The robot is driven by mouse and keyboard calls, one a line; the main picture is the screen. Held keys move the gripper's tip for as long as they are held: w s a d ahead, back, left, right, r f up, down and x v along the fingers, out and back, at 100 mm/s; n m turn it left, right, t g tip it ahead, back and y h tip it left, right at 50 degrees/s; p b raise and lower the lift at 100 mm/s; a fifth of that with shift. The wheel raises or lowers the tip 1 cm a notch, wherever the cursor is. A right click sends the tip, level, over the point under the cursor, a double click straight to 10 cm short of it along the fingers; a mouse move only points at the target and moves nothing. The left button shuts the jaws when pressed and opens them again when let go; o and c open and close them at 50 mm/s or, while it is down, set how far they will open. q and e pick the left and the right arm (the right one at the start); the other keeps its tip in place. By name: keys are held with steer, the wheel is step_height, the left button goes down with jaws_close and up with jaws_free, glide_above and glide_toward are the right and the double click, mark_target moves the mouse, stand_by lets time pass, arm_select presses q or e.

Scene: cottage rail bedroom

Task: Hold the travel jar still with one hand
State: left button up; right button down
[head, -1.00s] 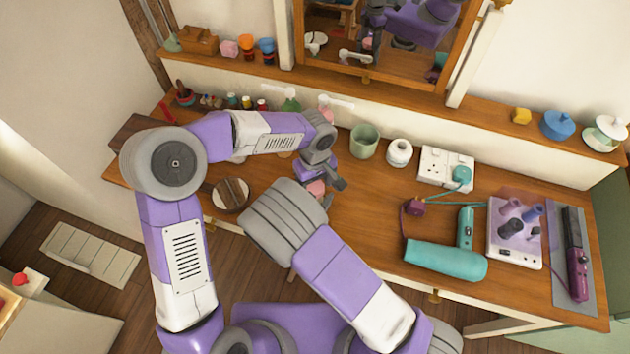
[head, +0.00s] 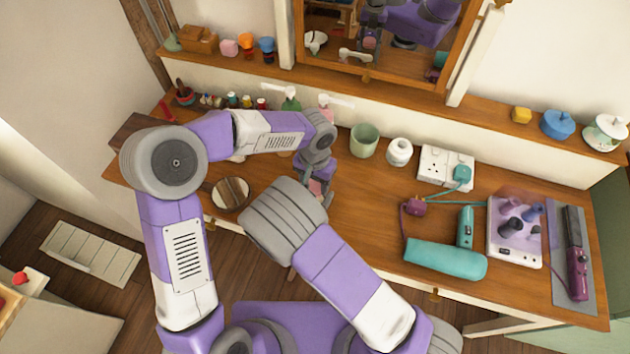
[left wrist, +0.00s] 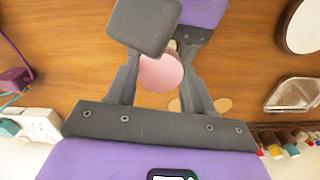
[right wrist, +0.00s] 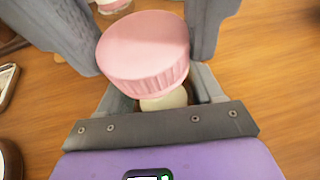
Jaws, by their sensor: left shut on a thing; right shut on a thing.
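The travel jar shows best in the right wrist view, with a ribbed pink lid (right wrist: 145,50) and a cream body (right wrist: 164,99) below it. My right gripper (right wrist: 165,88) is shut on the jar, its fingers on both sides. In the head view the right gripper is hidden behind my right arm. My left gripper (head: 318,188) is at the jar too, shut on it. In the left wrist view the pink lid (left wrist: 161,73) sits between the left fingers. Which part each gripper presses on is partly hidden.
A round mirror (head: 230,194) lies left of the grippers. A green cup (head: 364,141), a white jar (head: 399,151) and a socket block (head: 446,167) stand behind to the right. A teal hair dryer (head: 445,259) lies farther right. Pump bottles (head: 290,101) stand at the back.

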arm_select(q)
steer(key=m, duration=0.7)
steer(key=shift+m, duration=0.3)
steer(key=m, duration=0.5)
steer(key=shift+m, duration=0.3)
steer(key=m, duration=0.5)
steer(key=shift+m, duration=0.3)
steer(key=m, duration=0.5)
steer(key=shift+a+f+m, duration=0.1)
steer(key=shift+m, duration=0.2)
arm_select(e)
steer(key=shift+d, duration=0.1)
arm_select(q)
steer(key=o, duration=1.2)
steer(key=shift+c, duration=0.2)
steer(key=shift+r, duration=2.3)
steer(key=shift+c, duration=0.3)
